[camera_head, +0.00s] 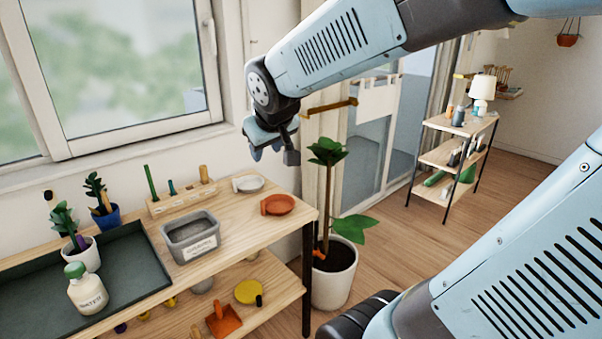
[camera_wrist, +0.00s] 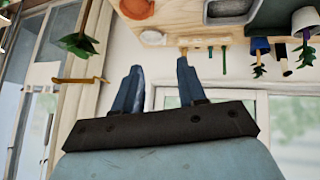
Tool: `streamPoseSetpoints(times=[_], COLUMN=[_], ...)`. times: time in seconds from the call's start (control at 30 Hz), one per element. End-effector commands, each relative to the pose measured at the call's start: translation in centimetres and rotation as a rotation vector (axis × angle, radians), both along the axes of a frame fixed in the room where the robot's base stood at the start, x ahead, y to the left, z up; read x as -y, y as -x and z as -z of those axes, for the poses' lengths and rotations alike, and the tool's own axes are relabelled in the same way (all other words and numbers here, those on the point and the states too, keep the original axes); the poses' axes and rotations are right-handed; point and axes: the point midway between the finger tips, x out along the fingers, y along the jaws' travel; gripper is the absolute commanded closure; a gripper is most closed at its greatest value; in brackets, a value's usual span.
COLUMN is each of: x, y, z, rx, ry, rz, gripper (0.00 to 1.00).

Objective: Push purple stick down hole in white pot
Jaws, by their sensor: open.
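The white pot (camera_head: 89,259) stands on the dark tray at the left and holds a small leafy plant. The purple stick (camera_head: 80,243) stands in this pot beside the plant, its lower end hidden by the rim. In the upside-down wrist view the white pot (camera_wrist: 304,21) and the purple stick (camera_wrist: 305,37) show at the upper right corner. The hole is not visible. My gripper (camera_head: 271,150) is up in the air by the window's right side, well right of and above the pot. Its two fingers (camera_wrist: 160,72) are apart with nothing between them.
A white bottle with green cap (camera_head: 87,292) stands in front of the pot on the dark tray (camera_head: 140,262). A blue pot (camera_head: 107,217) is just behind. A grey bin (camera_head: 190,238), wooden rack (camera_head: 181,200) and orange dish (camera_head: 278,205) lie to the right.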

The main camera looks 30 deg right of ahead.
Motion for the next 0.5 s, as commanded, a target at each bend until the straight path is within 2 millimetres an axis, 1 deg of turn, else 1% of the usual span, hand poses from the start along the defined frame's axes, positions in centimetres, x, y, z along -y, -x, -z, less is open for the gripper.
streamPoseSetpoints(times=[0.03, 0.1, 0.2, 0.3, 0.4, 0.5], x=[0.6, 1.1, 1.5, 1.5, 1.3, 1.0], y=[1.9, 4.5, 7.9, 10.7, 12.5, 13.5], z=[-0.4, -0.4, -0.4, -0.3, -0.1, 0.0], rx=[-0.015, -0.05, -0.095, -0.135, -0.163, -0.178], ry=[-0.018, -0.05, -0.096, -0.14, -0.17, -0.188], rz=[0.027, 0.061, 0.097, 0.116, 0.127, 0.131], gripper=[0.59, 0.59, 0.59, 0.59, 0.59, 0.59])
